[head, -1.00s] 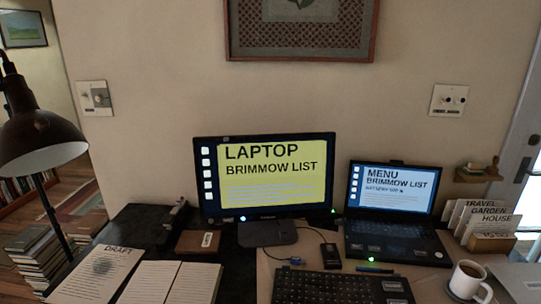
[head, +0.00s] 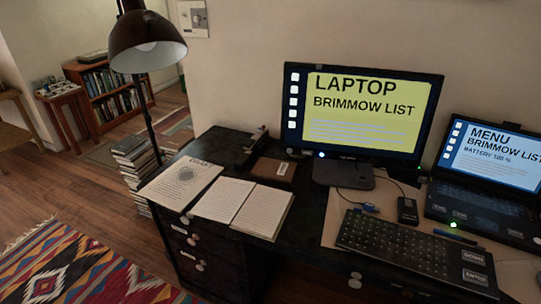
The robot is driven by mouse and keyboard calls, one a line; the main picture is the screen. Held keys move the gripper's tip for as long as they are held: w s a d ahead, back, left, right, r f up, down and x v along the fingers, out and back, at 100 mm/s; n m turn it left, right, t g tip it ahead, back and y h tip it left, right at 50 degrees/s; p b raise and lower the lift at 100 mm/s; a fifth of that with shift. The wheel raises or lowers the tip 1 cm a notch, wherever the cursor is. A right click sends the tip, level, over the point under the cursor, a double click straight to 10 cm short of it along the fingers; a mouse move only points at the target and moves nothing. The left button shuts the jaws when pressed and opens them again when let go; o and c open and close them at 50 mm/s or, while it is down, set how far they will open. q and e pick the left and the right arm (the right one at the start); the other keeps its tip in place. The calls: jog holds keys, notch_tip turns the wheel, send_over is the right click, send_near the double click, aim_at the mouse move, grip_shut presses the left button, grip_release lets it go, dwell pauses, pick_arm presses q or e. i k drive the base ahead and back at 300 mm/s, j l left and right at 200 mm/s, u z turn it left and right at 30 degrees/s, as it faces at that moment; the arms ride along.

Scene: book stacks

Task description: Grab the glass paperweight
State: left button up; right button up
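No clear glass paperweight stands out in the head view. A round grey speckled shape (head: 186,174) shows on the sheet headed DRAFT (head: 165,190) at the left end of the desk. I cannot tell whether it is a clear glass dome or a printed mark. Neither of my grippers is in view.
An open book (head: 243,208) lies right of the draft on the dark desk (head: 310,205). A monitor (head: 365,112), keyboard (head: 415,248) and laptop (head: 490,180) fill the right. A lamp (head: 147,42) stands behind the draft, near stacked books (head: 136,165). Floor is open at left.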

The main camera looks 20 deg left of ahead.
aim_at(185, 174)
jog(key=j, duration=0.45)
jog(key=k+j+z, duration=0.15)
jog(key=j, duration=0.75)
jog(key=k+j+z, duration=0.15)
jog(key=j, duration=0.3)
jog(key=k+j, duration=0.1)
jog(key=j, duration=0.35)
jog(key=k+j+z, duration=0.1)
jog(key=j, duration=0.35)
jog(key=k+j+z, duration=0.1)
jog(key=j, duration=0.35)
jog(key=k+j, duration=0.15)
jog(key=j, duration=0.25)
jog(key=i+z, duration=0.05)
